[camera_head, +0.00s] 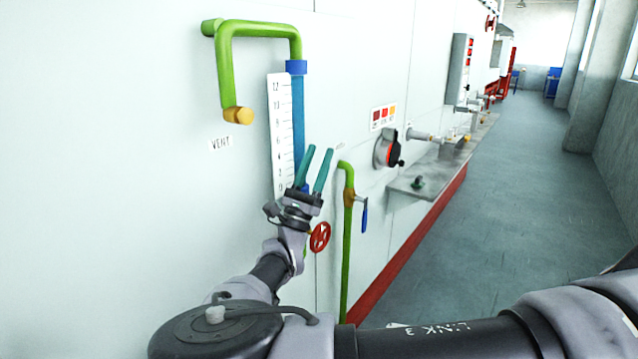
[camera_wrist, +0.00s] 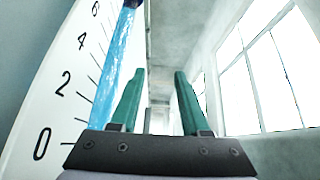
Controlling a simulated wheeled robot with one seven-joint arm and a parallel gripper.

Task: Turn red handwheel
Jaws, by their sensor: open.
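The red handwheel (camera_head: 320,237) is on the white wall panel, low, just right of and below my gripper in the head view. Part of it is hidden behind my wrist. My gripper (camera_head: 319,149) points upward with its two teal fingers apart and empty. In the wrist view the open fingers (camera_wrist: 155,85) show nothing between them but the far room. The handwheel is not in the wrist view.
A gauge scale (camera_head: 281,130) with a blue tube (camera_head: 298,115) stands just behind my gripper. A green pipe (camera_head: 347,240) with a blue-handled valve (camera_head: 364,215) is right of the handwheel. A grey shelf (camera_head: 420,178) juts out farther right. The floor aisle (camera_head: 480,230) is clear.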

